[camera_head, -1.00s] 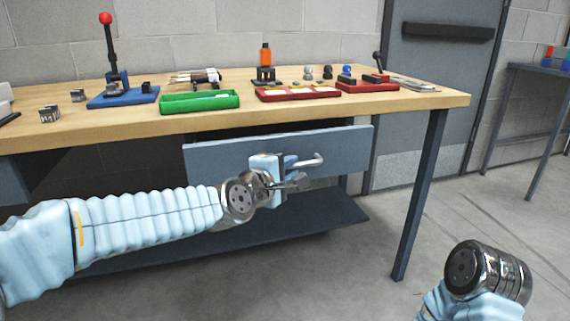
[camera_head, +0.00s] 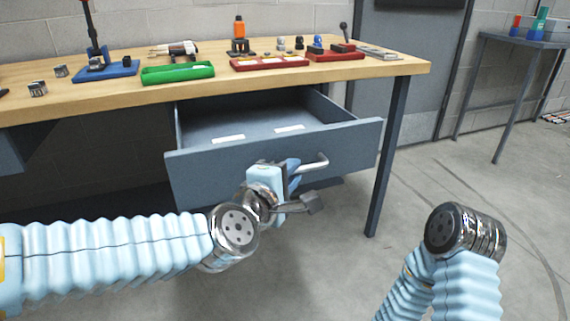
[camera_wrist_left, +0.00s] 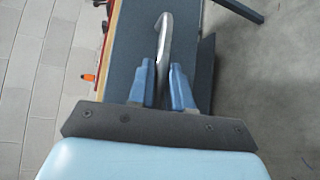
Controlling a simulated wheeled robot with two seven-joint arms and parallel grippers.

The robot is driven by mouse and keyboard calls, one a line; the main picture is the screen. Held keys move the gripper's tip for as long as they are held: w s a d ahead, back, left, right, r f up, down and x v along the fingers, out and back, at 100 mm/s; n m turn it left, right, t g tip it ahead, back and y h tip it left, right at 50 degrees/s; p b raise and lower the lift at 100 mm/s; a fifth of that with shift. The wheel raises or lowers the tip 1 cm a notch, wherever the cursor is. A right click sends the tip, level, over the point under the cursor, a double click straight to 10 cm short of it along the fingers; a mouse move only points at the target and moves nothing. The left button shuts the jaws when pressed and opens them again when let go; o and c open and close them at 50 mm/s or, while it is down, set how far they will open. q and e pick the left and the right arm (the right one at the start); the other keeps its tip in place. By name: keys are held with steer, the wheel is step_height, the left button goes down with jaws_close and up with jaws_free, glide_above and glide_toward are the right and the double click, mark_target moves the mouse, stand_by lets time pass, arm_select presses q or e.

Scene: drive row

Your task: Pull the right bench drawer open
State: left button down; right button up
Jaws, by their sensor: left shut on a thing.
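The right bench drawer (camera_head: 225,170) is blue-grey and stands well out from under the bench top, with its inside showing. Two pale flat pieces lie on its floor. My left gripper (camera_head: 290,177) is at the drawer front, shut on the silver bar handle (camera_head: 314,165). In the left wrist view the two blue fingers (camera_wrist_left: 163,88) sit on either side of the handle (camera_wrist_left: 163,48). Part of the handle is hidden by the gripper. My right arm shows at the lower right, but its gripper is out of view.
The wooden bench top (camera_head: 110,95) carries a green tray (camera_head: 178,73), red trays (camera_head: 268,64), a blue-based lever press (camera_head: 105,70) and small parts. A bench leg (camera_head: 388,160) stands right of the drawer. The floor to the right is mostly clear.

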arm_select(q)
steer(key=shift+s+f, duration=0.1)
steer(key=shift+s, duration=0.1)
steer(key=c, duration=1.1)
jaws_free()
steer(key=p+v, duration=0.2)
steer(key=v, duration=1.1)
steer(key=shift+s+a, duration=0.1)
steer(key=shift+s, duration=0.2)
